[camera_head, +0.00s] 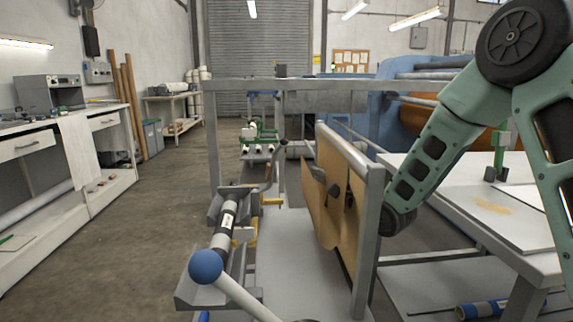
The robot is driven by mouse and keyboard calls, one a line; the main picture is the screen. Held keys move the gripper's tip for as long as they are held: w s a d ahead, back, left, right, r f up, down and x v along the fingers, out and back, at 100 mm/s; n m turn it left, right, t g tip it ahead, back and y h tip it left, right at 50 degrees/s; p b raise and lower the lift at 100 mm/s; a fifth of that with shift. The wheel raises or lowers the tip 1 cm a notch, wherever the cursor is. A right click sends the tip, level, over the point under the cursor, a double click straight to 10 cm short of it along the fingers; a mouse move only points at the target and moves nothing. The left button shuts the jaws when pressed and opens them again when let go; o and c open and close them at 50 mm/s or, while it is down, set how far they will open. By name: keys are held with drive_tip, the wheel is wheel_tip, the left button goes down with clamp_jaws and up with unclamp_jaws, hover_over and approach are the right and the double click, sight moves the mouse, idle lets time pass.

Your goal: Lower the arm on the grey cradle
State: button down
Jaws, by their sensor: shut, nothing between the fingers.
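A grey cradle (185,291) stands low at the left of the centre bench, with a dark and white roller (228,218) lying along it. A pale lever arm (243,297) with a blue ball knob (206,266) slants across its near end; I cannot tell where the lever is pivoted. A thin dark, bent arm (268,174) rises at the cradle's far end and stands raised. My green arm reaches down from the upper right, and its dark lower joint is beside a grey post.
A grey frame (366,255) with hanging tan sheets (328,190) stands right of the cradle. A white table (470,225) is at the right. A long workbench (22,150) lines the left wall. The floor (130,250) between the workbench and cradle is clear.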

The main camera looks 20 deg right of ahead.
sight(270, 168)
drive_tip(key=w+a+r, duration=0.1)
drive_tip(key=w+a, duration=0.5)
drive_tip(key=w, duration=0.2)
drive_tip(key=shift+r, duration=0.3)
drive_tip(key=shift+a, duration=0.15)
